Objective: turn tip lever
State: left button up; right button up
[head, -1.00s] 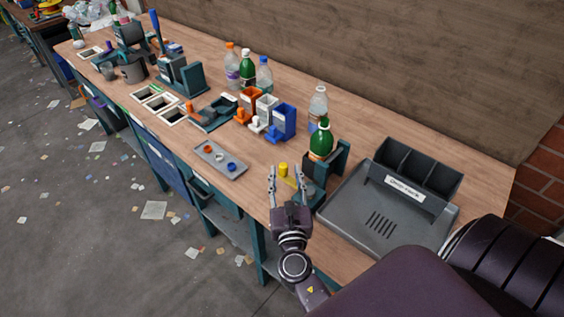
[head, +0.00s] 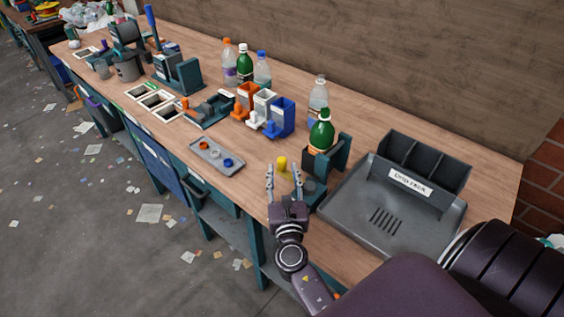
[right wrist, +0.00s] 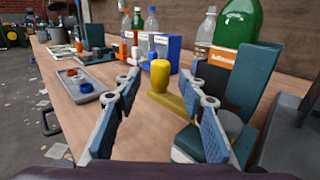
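The tip lever is a yellow arm with a rounded yellow knob (head: 282,163), beside a dark teal bottle stand (head: 341,154). The knob also shows in the right wrist view (right wrist: 159,76). A green bottle with an orange label (head: 321,131) sits in the stand, roughly upright; it also shows in the right wrist view (right wrist: 236,24). My right gripper (head: 283,169) is open, its fingers pointing at the knob. In the right wrist view, the knob stands between the open fingertips (right wrist: 167,88) or just beyond them, touching neither. My left gripper is out of view.
A grey tray with a labelled bin (head: 345,215) lies right of the stand. A clear bottle (head: 318,92) stands behind the green one. Orange, white and blue holders (head: 281,118) and a small tray of caps (head: 205,150) lie to the left. The bench's front edge is close.

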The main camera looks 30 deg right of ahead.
aim_at(282, 167)
jog(key=shift+x, duration=2.05)
grip_shut()
